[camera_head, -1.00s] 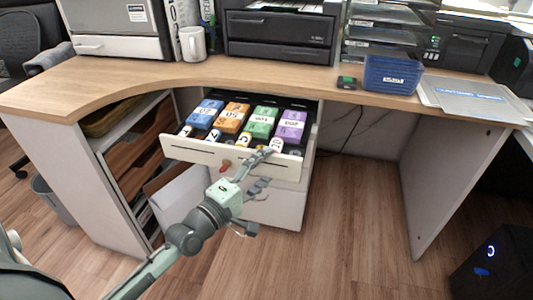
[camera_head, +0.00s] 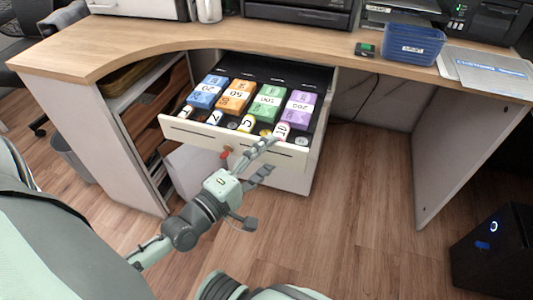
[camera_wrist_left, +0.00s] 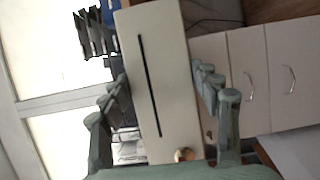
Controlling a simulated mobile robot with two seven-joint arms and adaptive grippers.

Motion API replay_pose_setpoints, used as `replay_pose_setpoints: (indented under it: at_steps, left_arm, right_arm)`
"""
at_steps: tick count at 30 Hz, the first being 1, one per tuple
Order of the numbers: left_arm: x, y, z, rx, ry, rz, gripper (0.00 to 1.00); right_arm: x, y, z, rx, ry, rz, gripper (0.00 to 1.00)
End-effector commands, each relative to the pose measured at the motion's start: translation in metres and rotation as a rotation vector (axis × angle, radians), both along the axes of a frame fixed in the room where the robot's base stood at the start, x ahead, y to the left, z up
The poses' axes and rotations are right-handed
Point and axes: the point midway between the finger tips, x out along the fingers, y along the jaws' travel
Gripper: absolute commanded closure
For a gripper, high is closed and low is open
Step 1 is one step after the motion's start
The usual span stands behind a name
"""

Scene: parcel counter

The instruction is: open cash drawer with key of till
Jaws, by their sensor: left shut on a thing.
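The cash drawer (camera_head: 180,127) is pulled out below the counter, with its pale front panel facing me. It holds blue, orange, green and purple note bundles, with coin compartments in front of them. A small red key (camera_head: 225,154) shows at the lower left part of the front. My left gripper (camera_head: 264,158) is shut on the drawer front, right of the key. In the left wrist view, the slotted panel (camera_wrist_left: 155,70) lies between its fingers (camera_wrist_left: 165,95), and a round brass-coloured piece (camera_wrist_left: 184,155) shows near the palm. My right gripper is out of view.
The wooden counter (camera_head: 130,48) is above the drawer. A blue bin (camera_head: 412,46) and a small black device with a green display (camera_head: 365,49) stand on it. Shelves (camera_head: 155,110) are at the left. A dark box (camera_head: 493,255) stands on the floor at the right. The floor between is clear.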

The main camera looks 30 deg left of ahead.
Motion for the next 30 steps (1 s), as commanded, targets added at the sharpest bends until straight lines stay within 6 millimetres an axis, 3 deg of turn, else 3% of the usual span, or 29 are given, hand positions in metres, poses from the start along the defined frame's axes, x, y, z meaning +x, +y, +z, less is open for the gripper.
replay_pose_setpoints:
  at_steps: [1,2,7,19,30]
  left_arm:
    - [0.000,-0.001,0.000,0.000,0.000,-0.001,0.89]
    - [0.000,-0.001,0.000,0.000,0.000,-0.001,0.36]
    - [0.000,0.000,0.000,0.000,0.000,-0.001,0.16]
    - [-0.007,0.001,-0.001,0.001,0.002,0.000,0.16]
    - [-0.079,0.012,-0.002,0.003,0.007,-0.003,0.16]
  right_arm:
    - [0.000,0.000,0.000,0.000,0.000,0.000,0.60]
    - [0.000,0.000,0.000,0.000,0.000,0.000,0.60]
    - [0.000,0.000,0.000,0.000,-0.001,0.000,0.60]
    - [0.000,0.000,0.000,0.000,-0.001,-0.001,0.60]
    - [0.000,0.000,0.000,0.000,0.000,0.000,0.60]
